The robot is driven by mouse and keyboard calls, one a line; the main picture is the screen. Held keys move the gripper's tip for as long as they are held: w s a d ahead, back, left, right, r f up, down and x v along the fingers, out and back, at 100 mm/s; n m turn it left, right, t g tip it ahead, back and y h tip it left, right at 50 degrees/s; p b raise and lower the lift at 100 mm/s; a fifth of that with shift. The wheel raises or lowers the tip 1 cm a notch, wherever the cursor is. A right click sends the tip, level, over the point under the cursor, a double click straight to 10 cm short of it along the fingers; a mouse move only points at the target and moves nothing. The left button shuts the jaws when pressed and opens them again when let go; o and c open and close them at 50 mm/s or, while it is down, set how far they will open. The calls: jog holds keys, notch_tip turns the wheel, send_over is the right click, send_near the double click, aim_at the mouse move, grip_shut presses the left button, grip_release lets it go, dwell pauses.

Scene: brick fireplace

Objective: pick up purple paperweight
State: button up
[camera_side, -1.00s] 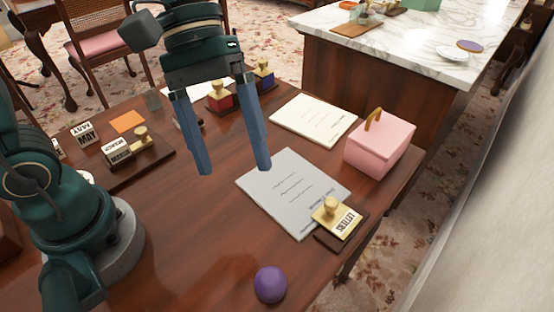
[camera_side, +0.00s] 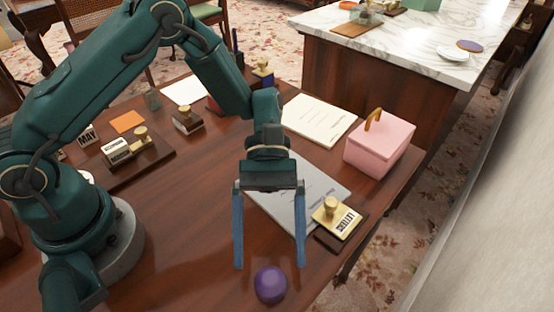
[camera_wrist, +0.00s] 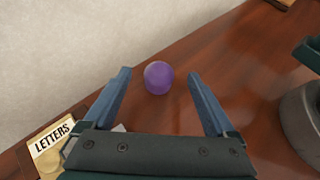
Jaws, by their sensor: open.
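The purple paperweight (camera_side: 270,284) is a smooth round lump on the brown wooden desk, near the desk's front edge in the side view. In the wrist view the paperweight (camera_wrist: 158,77) lies a little beyond the fingertips, near the middle of the gap between them. My gripper (camera_side: 270,266) points down with its two blue fingers wide apart and nothing between them. In the wrist view my gripper (camera_wrist: 158,72) also shows both fingers spread, one to each side of the paperweight. The fingertips do not appear to touch it.
A brass "LETTERS" stamp on a dark base (camera_side: 338,220) and a grey paper sheet (camera_side: 312,190) lie close to my gripper. A pink box (camera_side: 380,146) stands farther right. The desk (camera_side: 190,230) left of the paperweight is clear.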

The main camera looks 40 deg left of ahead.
aim_at(270, 283)
jog(key=shift+x, duration=1.35)
grip_shut()
